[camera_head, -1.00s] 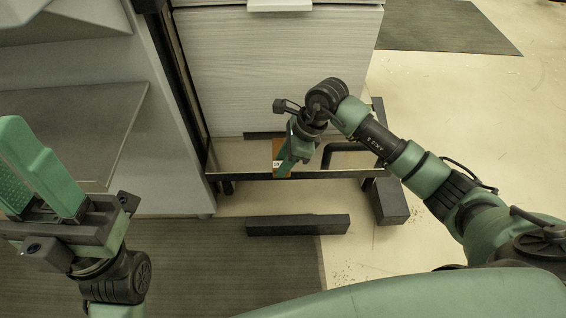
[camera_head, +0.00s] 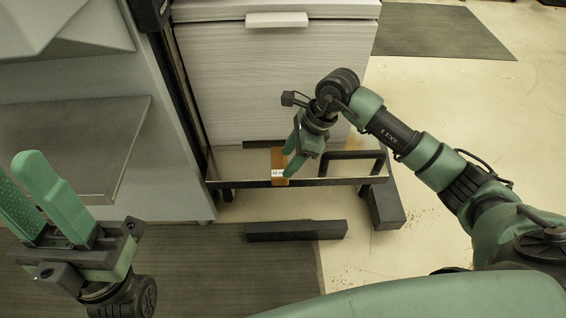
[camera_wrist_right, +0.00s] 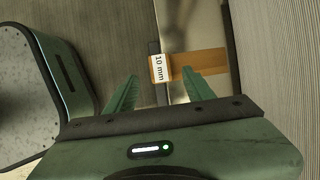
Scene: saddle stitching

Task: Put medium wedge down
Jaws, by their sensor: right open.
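The medium wedge is an orange-brown piece (camera_head: 279,160) with a white label, resting on the low metal shelf (camera_head: 240,182) in front of the cabinet. In the right wrist view the wedge (camera_wrist_right: 203,64) shows a label reading "10 mm". My right gripper (camera_head: 293,163) is open just beside and above the wedge; in the wrist view its fingertips (camera_wrist_right: 160,78) are apart with the wedge just beyond them. My left gripper (camera_head: 40,178) is at the far left, its two green fingers apart and nothing between them.
The pale cabinet (camera_head: 275,85) stands right behind the shelf. A dark bar (camera_head: 296,230) lies on the floor in front, and a dark block (camera_head: 385,203) is to the right. A grey shelf unit (camera_head: 70,150) is at left.

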